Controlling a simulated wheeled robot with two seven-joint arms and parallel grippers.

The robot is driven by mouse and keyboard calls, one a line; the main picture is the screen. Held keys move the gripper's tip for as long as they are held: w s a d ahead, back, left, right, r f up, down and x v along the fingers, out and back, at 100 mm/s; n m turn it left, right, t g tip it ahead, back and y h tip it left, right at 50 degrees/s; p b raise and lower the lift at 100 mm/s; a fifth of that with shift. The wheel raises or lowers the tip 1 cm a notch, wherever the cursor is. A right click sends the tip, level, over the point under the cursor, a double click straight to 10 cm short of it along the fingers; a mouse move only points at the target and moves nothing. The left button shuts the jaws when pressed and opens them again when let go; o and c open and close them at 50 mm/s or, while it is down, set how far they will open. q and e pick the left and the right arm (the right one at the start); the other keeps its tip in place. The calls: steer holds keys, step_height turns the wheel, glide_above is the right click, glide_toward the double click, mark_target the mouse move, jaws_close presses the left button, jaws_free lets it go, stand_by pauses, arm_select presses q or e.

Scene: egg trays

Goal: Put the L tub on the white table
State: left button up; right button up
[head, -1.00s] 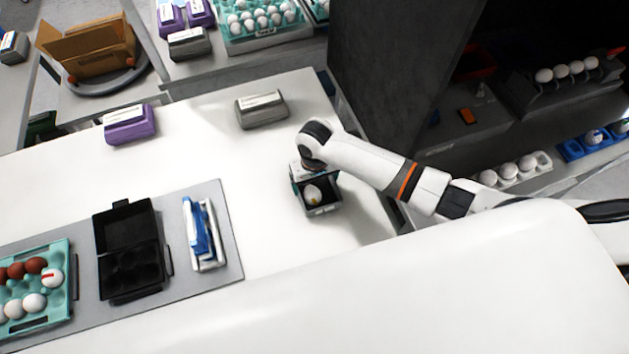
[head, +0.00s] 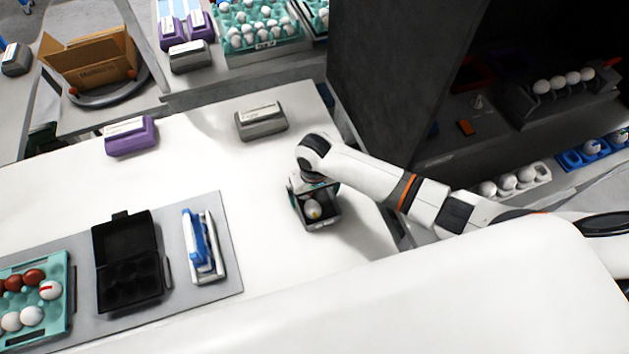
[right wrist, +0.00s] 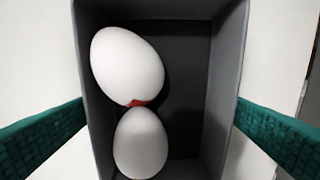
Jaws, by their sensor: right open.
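A small dark grey tub (head: 325,222) stands on the white table (head: 375,262); no letter on it is readable. In the right wrist view the tub (right wrist: 184,150) holds two white eggs (right wrist: 128,66), one with a red mark. My right gripper (head: 308,186) is over the tub, its arm coming in from the right. Its green fingers (right wrist: 160,132) are open, one on each side of the tub and close to its walls; I cannot tell whether they touch. My left gripper is not in view.
A grey mat (head: 228,275) at left holds a teal egg tray (head: 66,290), an open black carton (head: 125,230) and a blue-handled item (head: 195,238). A grey carton (head: 262,122) and a purple carton (head: 131,137) stand farther back. The table between is clear.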

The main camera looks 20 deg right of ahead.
step_height(320, 180, up, 11)
steer(key=b, duration=0.1)
steer(key=shift+f, duration=0.15)
stand_by(0.5)
